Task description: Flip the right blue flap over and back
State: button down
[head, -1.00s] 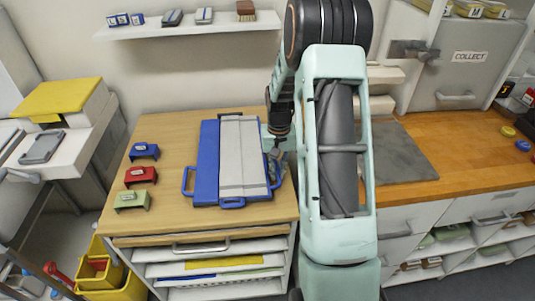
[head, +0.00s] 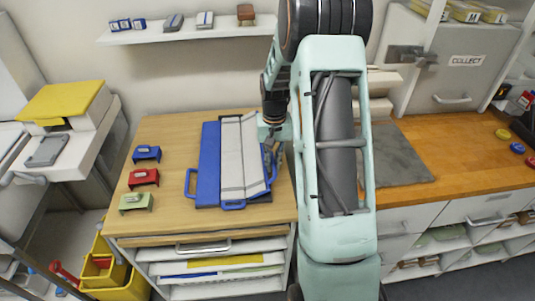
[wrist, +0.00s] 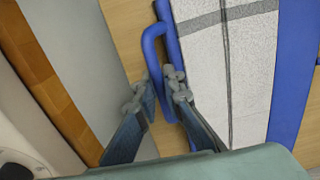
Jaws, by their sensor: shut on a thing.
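The blue folding board (head: 209,155) lies on the wooden table with a pale grey garment (head: 232,165) with dark lines over its middle and right. The right flap is mostly hidden under the cloth; its blue loop handle (wrist: 147,45) is at the right edge. My gripper (wrist: 160,88) is shut on this handle, one finger on each side of the bar. In the head view my gripper (head: 273,145) is partly hidden by my arm at the board's right edge. The garment's right part looks tilted up, with a crease down its middle.
Blue, red and green small stands (head: 144,177) line the table's left side. The board's left handle (head: 188,183) and front handle (head: 233,206) are free. A grey mat (head: 397,157) lies on the right counter. A shelf (head: 190,31) hangs behind.

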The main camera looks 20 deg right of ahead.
jog(key=shift+w+a+r+p, duration=0.25)
jog(key=shift+a+r+p, duration=0.3)
jog(key=shift+r, duration=0.35)
jog(key=shift+w+a+r+p, duration=0.2)
jog(key=shift+a+r+p, duration=0.1)
jog(key=shift+a+r, duration=0.45)
jog(key=shift+w+a+r+p, duration=0.15)
jog(key=shift+a+r+p, duration=0.2)
jog(key=shift+a+r, duration=0.4)
jog(key=shift+w+a+r, duration=0.2)
jog(key=shift+a, duration=0.55)
jog(key=shift+w+a+r, duration=0.1)
jog(key=shift+w+a, duration=0.05)
jog(key=shift+a, duration=0.5)
jog(key=shift+w+a+f+b, duration=0.1)
jog(key=shift+w+a+f, duration=0.15)
jog(key=shift+a, duration=0.9)
jog(key=shift+w+a+f+b, duration=0.1)
jog(key=shift+w+a+f, duration=0.15)
jog(key=shift+a, duration=0.85)
jog(key=shift+w+a+f+b, duration=0.1)
jog(key=shift+w+a+f, duration=0.15)
jog(key=shift+a, duration=0.9)
jog(key=shift+w+r, duration=0.3)
jog(key=shift+r, duration=0.05)
